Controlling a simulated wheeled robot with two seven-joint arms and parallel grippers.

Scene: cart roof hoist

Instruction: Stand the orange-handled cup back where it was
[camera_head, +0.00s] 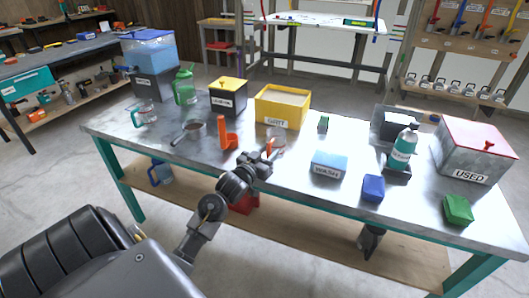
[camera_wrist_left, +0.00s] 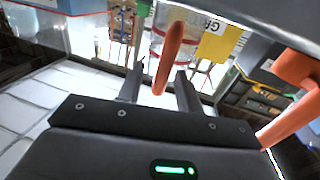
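The clear cup (camera_head: 278,138) with the orange handle stands near the front of the steel table, in front of the yellow GRIT box. My left gripper (camera_head: 266,156) reaches in low at its near side. In the left wrist view the orange handle (camera_wrist_left: 172,55) lies between my two fingers (camera_wrist_left: 160,78). The fingers are apart, with a visible gap on the handle's left; the right finger is close to it, and contact is unclear. The cup's clear body is partly hidden behind the handle.
The WASH box (camera_head: 328,165) and a blue block (camera_head: 373,188) are to the right. Some bare tabletop lies between them.

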